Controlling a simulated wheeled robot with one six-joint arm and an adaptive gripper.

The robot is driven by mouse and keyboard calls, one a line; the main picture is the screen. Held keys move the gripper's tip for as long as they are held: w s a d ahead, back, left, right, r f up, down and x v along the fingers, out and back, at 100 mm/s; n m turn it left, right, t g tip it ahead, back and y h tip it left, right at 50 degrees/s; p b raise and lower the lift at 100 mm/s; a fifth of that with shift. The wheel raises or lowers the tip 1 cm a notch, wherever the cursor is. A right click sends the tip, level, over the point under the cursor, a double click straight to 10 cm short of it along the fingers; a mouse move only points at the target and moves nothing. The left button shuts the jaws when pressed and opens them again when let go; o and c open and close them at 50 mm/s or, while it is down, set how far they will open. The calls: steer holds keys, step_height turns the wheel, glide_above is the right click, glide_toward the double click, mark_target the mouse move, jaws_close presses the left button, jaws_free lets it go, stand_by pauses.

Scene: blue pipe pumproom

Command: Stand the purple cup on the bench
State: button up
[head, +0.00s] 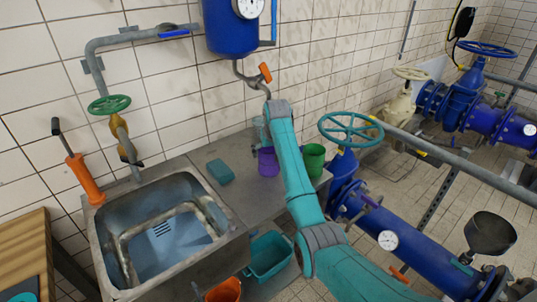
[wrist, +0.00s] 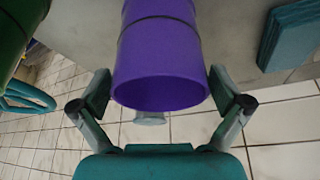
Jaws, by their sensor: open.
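The purple cup (head: 268,162) is at the bench top (head: 238,185), left of my forearm in the head view. In the wrist view, the purple cup (wrist: 160,45) is large and central, its open rim facing the lower part of the picture. My gripper (wrist: 163,90) is open, with one finger on each side of the cup near its rim. Small gaps seem to show between fingers and cup. The cup's base is outside the wrist view, and I cannot tell whether it stands upright. In the head view my arm hides the fingertips.
A green cup (head: 314,158) stands right of my arm. A teal block (head: 220,171) lies left of the purple cup, beside the sink (head: 165,232). A teal bin (head: 268,255) is below the bench. The tiled wall and blue pipes border the bench.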

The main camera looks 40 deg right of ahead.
steer(key=v, duration=1.1)
